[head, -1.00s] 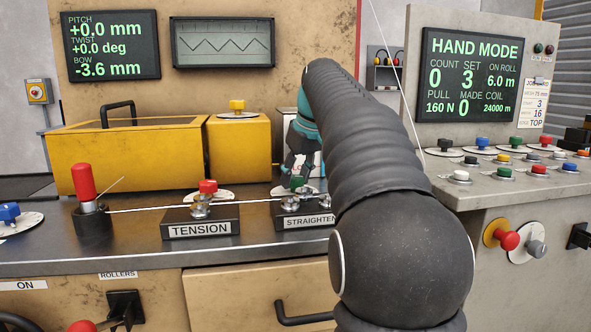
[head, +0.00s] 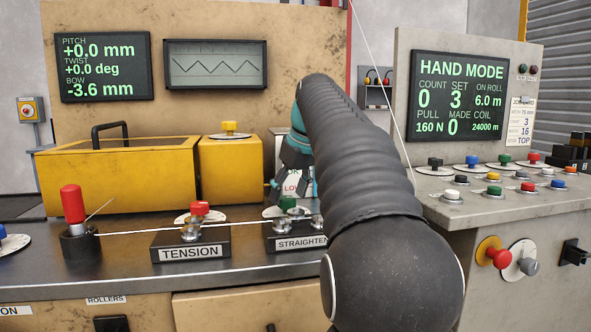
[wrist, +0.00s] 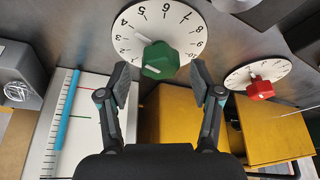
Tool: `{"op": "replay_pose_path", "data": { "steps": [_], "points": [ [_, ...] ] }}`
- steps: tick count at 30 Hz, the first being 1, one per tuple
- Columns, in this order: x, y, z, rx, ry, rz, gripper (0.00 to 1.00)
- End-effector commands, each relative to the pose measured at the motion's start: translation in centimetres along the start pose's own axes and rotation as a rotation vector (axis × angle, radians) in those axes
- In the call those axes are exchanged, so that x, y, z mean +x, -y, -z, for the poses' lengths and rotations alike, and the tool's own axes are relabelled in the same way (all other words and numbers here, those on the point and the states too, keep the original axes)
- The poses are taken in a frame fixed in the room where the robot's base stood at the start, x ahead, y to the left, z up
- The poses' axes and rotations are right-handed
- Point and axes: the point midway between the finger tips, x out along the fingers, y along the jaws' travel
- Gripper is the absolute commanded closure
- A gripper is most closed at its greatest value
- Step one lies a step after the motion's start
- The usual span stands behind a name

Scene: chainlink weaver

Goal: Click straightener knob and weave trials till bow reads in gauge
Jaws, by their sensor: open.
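The green straightener knob (head: 287,203) stands behind the STRAIGHTENER block (head: 297,243), partly hidden by my arm. In the wrist view the green knob (wrist: 160,60) sits on a white numbered dial (wrist: 178,22), its white pointer toward the 3–4 side. My gripper (wrist: 160,82) is open and empty, one finger on each side of the knob's near edge; contact is not clear. In the head view my gripper (head: 293,185) hangs just above the knob. The gauge screen (head: 105,68) reads pitch +0.0 mm, twist +0.0 deg, bow -3.6 mm.
A red knob (head: 200,208) stands behind the TENSION block (head: 190,245). A red-handled lever (head: 73,205) is at the left. A console screen (head: 460,97) reads HAND MODE, count 0, set 3, above several coloured buttons.

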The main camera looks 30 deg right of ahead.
Motion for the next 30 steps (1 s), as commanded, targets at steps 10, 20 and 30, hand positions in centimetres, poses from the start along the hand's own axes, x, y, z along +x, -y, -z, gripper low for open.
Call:
{"op": "replay_pose_path", "data": {
  "steps": [10,20,30],
  "points": [
    [-6.6,-0.1,0.1,0.001,-0.003,-0.001,0.35],
    [-10.0,0.0,0.0,-0.001,-0.001,0.000,0.35],
    [-10.5,0.0,0.0,-0.001,0.001,0.000,0.35]
  ]
}}
